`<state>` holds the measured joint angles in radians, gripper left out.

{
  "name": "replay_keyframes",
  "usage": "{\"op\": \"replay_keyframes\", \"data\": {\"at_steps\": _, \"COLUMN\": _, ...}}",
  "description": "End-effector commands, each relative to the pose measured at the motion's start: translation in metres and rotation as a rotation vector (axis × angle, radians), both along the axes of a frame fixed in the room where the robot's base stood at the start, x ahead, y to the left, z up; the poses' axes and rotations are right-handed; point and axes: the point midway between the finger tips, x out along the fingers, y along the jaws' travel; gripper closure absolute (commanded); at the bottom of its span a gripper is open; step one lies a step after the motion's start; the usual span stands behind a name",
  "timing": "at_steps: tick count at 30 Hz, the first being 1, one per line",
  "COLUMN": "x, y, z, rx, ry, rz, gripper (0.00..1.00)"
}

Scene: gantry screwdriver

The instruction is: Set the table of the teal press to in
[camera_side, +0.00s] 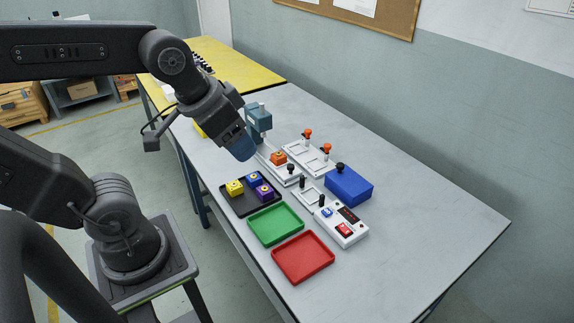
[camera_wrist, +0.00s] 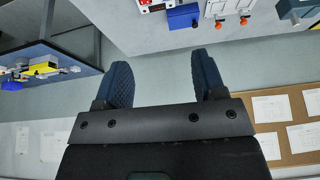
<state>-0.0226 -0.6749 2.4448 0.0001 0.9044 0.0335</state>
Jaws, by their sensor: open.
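The teal press (camera_side: 259,117) stands on the grey workbench, with a white base running from its foot toward the front right. An orange block (camera_side: 278,157) sits on this base, clear of the press head. A black knob (camera_side: 291,169) stands near the base's front end. The table under the block is too small to make out clearly. My gripper (camera_side: 243,152) hangs just left of the press, above the bench, and hides part of its foot. In the wrist view my gripper (camera_wrist: 160,60) has its blue fingers apart and nothing between them; the press (camera_wrist: 298,10) is at the top right.
A white fixture with two orange knobs (camera_side: 326,148), a blue box (camera_side: 348,185) and a white switch box (camera_side: 342,228) stand right of the press. A black tray (camera_side: 236,207) with colored blocks, a green tray (camera_side: 275,226) and a red tray (camera_side: 303,258) lie in front.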

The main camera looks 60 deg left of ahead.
Motion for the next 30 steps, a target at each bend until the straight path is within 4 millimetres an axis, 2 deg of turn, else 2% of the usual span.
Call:
{"op": "replay_keyframes", "data": {"at_steps": 1, "x": 0.014, "y": 0.005, "z": 0.003, "rx": 0.009, "ry": 0.023, "rz": -0.001, "gripper": 0.41}}
{"op": "replay_keyframes", "data": {"at_steps": 3, "x": 0.036, "y": 0.013, "z": 0.006, "rx": 0.024, "ry": 0.057, "rz": -0.010, "gripper": 0.47}}
{"op": "replay_keyframes", "data": {"at_steps": 7, "x": 0.083, "y": 0.034, "z": 0.005, "rx": 0.051, "ry": 0.126, "rz": -0.033, "gripper": 0.47}}
{"op": "replay_keyframes", "data": {"at_steps": 11, "x": 0.130, "y": 0.061, "z": -0.006, "rx": 0.069, "ry": 0.192, "rz": -0.059, "gripper": 0.47}}
{"op": "replay_keyframes", "data": {"at_steps": 14, "x": 0.164, "y": 0.085, "z": -0.023, "rx": 0.075, "ry": 0.244, "rz": -0.081, "gripper": 0.47}}
{"op": "replay_keyframes", "data": {"at_steps": 17, "x": 0.195, "y": 0.112, "z": -0.046, "rx": 0.076, "ry": 0.295, "rz": -0.104, "gripper": 0.47}}
{"op": "replay_keyframes", "data": {"at_steps": 21, "x": 0.232, "y": 0.152, "z": -0.089, "rx": 0.070, "ry": 0.364, "rz": -0.139, "gripper": 0.47}}
{"op": "replay_keyframes", "data": {"at_steps": 27, "x": 0.261, "y": 0.200, "z": -0.152, "rx": 0.051, "ry": 0.437, "rz": -0.185, "gripper": 0.47}}
{"op": "replay_keyframes", "data": {"at_steps": 30, "x": 0.266, "y": 0.214, "z": -0.172, "rx": 0.044, "ry": 0.456, "rz": -0.200, "gripper": 0.47}}
